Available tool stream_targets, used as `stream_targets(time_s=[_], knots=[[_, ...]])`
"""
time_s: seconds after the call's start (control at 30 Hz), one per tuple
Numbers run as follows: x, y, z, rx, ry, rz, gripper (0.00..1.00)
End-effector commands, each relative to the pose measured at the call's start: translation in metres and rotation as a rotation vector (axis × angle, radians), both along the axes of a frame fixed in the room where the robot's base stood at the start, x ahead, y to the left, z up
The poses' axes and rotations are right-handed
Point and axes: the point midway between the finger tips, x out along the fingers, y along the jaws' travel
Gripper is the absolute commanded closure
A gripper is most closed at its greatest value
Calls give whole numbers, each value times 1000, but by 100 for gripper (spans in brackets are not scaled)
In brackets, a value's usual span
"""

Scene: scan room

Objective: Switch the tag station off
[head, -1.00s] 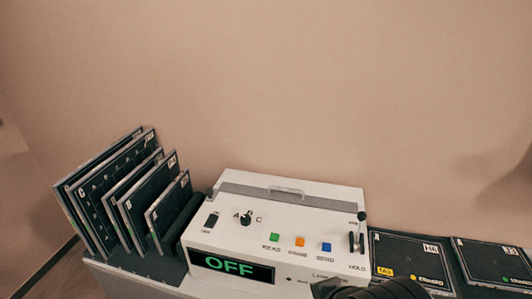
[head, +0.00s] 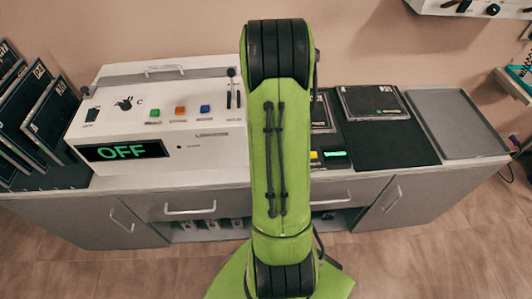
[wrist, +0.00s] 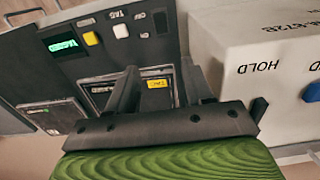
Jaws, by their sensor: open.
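The tag station (wrist: 140,55) shows in the wrist view as a dark panel with a lit green display (wrist: 62,45), a yellow button (wrist: 91,38), a white button (wrist: 120,31) and a black switch-like part (wrist: 160,22); its switch position is unclear. In the head view its yellow button (head: 313,155) and lit green display (head: 336,154) show right of my green arm, which hides the rest. My gripper (wrist: 162,85) is open, its fingers pointing toward the panel with nothing clearly between them. In the head view it is hidden.
A white machine (head: 200,155) reading OFF stands left of my arm; its side with HOLD is close at right in the wrist view. Dark plates stand in a rack (head: 80,170) at far left. A framed plate (head: 372,101) and an empty grey tray (head: 455,120) lie to the right.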

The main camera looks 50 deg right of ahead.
Motion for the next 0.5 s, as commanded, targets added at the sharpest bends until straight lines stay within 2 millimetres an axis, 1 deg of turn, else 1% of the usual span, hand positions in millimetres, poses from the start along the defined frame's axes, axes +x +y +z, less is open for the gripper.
stream_targets(time_s=[0.07, 0.17, 0.5], knots=[[0, -1, -8, 3, 1, -1, 49], [0, 0, -27, 4, 3, -1, 49], [0, 2, -114, 5, 3, 1, 49]])
